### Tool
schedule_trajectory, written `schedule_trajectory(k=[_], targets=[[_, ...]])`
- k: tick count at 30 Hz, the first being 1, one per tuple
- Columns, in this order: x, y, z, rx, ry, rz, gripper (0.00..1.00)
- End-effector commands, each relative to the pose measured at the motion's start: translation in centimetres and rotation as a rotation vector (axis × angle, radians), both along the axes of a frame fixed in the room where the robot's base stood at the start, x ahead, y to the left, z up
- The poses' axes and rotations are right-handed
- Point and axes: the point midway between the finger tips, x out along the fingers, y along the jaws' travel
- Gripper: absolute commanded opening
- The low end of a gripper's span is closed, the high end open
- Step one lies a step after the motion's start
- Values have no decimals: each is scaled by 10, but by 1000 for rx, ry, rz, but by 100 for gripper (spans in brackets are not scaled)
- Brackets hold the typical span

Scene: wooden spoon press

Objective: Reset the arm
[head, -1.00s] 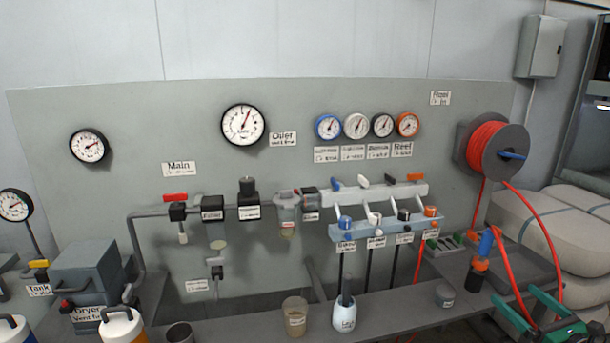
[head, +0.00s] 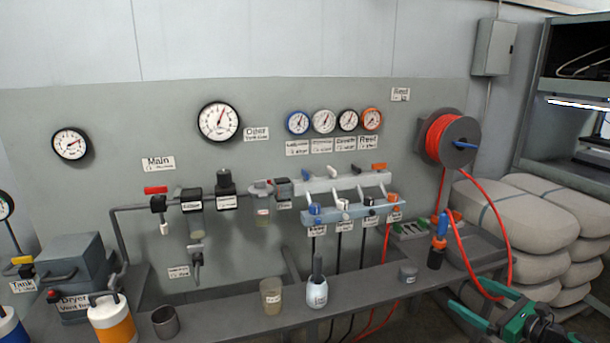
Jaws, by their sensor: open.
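My gripper (head: 468,296) shows at the bottom right of the head view, with green fingers and a dark body. Its two fingers are apart and nothing shows between them. It hangs in front of the right end of the bench, near the red hose. The rest of my arm is mostly out of the frame.
A red hose reel (head: 443,140) hangs on the panel. Pale sacks (head: 520,213) are stacked at right.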

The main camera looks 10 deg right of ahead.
Motion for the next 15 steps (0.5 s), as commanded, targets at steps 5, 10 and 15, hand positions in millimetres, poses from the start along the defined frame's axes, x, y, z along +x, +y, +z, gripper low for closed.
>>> schedule_trajectory(k=[5, 10, 15], targets=[[2, 34, -10, -118, 77, 138, 100], [-5, 74, -22, -292, 174, 335, 100], [-24, 109, -30, -500, 279, 573, 100]])
